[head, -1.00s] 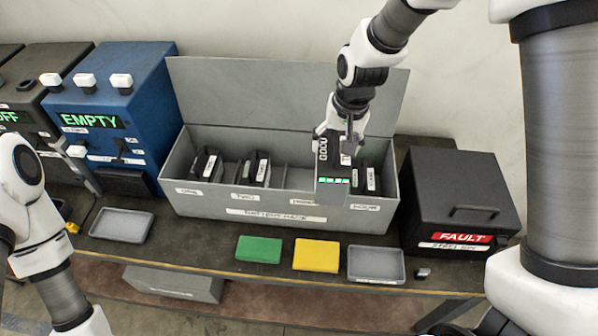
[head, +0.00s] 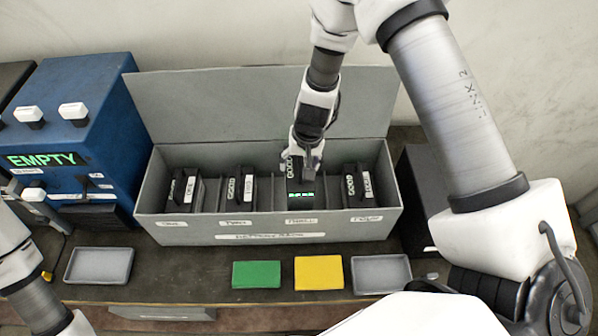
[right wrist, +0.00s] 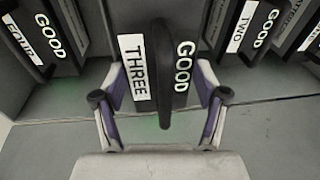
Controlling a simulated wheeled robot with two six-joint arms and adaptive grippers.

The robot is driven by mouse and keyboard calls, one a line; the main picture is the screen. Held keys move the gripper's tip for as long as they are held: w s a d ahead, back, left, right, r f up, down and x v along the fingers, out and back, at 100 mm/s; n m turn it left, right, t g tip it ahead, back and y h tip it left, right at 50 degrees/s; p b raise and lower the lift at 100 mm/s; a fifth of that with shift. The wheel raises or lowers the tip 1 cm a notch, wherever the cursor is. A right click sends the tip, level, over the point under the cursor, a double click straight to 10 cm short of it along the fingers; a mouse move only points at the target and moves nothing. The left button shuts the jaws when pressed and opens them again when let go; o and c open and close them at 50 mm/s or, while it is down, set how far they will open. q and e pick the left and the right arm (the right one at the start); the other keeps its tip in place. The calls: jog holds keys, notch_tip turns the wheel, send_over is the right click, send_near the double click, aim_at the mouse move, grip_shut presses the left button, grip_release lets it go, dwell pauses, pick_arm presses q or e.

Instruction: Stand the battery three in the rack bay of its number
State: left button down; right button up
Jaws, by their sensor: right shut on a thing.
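Battery three (head: 300,194) is a black block with a handle, a THREE label, the word GOOD and green lights. My right gripper (head: 305,166) is shut on its handle. The right wrist view shows the gripper (right wrist: 163,85) with one finger each side of battery three (right wrist: 180,85). The battery is upright at the third bay of the grey rack (head: 180,233), behind the THREE label (head: 301,221). Its lower end is hidden by the front wall, so I cannot tell if it touches the floor. My left gripper is out of view.
Batteries one (head: 184,188), two (head: 240,188) and four (head: 356,185) stand in the other bays. The raised lid (head: 220,105) is behind. In front lie a green block (head: 257,274), a yellow block (head: 319,272) and two grey trays (head: 99,265) (head: 381,274). A blue EMPTY unit (head: 90,110) stands left.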

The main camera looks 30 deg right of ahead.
jog(key=shift+f, duration=0.4)
notch_tip(320, 180, down, 4)
jog(key=b, duration=0.3)
jog(key=shift+r, duration=0.15)
notch_tip(320, 180, down, 4)
jog(key=b, duration=0.3)
jog(key=shift+b, duration=0.35)
jog(key=o, duration=1.8)
jog(key=shift+o, duration=0.2)
jog(key=shift+s, duration=0.15)
